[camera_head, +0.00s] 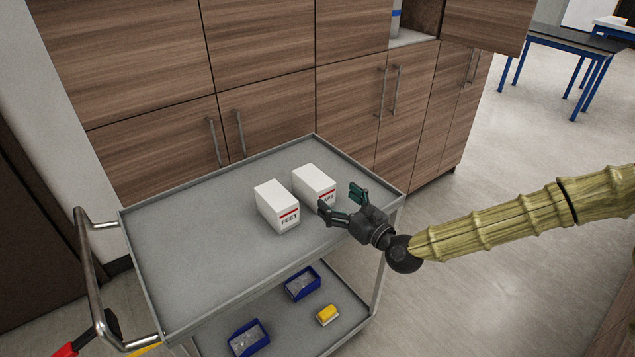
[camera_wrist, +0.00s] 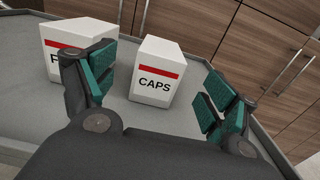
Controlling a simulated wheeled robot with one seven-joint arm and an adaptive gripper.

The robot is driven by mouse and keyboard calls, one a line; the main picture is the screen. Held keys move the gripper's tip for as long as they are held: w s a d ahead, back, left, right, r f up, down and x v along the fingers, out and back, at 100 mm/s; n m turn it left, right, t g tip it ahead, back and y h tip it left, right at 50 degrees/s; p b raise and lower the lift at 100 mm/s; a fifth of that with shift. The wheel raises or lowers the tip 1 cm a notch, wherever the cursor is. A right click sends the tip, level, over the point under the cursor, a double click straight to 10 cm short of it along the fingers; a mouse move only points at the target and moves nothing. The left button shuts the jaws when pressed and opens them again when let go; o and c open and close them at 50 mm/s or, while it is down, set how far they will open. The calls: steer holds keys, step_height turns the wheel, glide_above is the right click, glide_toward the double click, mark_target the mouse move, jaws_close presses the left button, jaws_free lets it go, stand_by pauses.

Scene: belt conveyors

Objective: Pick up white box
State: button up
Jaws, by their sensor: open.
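Two white boxes stand side by side on the grey cart's top shelf (camera_head: 190,240). The left white box (camera_head: 276,205) has a red stripe and reads FEET; it shows partly behind a finger in the wrist view (camera_wrist: 58,62). The right white box (camera_head: 314,180) has a red stripe and reads CAPS; in the wrist view (camera_wrist: 153,85) it stands between my fingers and beyond them. My gripper (camera_head: 341,205) is open and empty, at the cart's right side near the CAPS box. In the head view a finger hides part of that box's label. The wrist view shows both green-padded fingers (camera_wrist: 160,95) spread apart.
The cart's lower shelf holds two blue bins (camera_head: 302,284) (camera_head: 248,338) and a yellow item (camera_head: 327,315). The shelf has a raised rim. Wooden cabinets (camera_head: 260,110) stand behind. The left part of the top shelf is clear.

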mark_target(317, 179)
steer(key=shift+w+a+r+p, duration=0.35)
steer(key=shift+w+a, duration=0.2)
steer(key=shift+a, duration=0.15)
steer(key=shift+w+a+f+p, duration=0.2)
steer(key=shift+w+a, duration=0.1)
steer(key=shift+w, duration=0.4)
steer(key=shift+w+a+f+p, duration=0.1)
steer(key=shift+w+a+p, duration=0.15)
steer(key=shift+w, duration=0.4)
steer(key=shift+w+a+r+p, duration=0.2)
steer(key=shift+w+a+p, duration=0.15)
steer(key=shift+a, duration=0.05)
steer(key=shift+f+p+x, duration=0.15)
steer(key=shift+p+x, duration=0.35)
steer(key=shift+x, duration=0.55)
steer(key=shift+f+p+x, duration=0.1)
steer(key=shift+p+x, duration=0.35)
steer(key=shift+x, duration=0.65)
steer(key=shift+c, duration=0.4)
steer(key=c, duration=1.2)
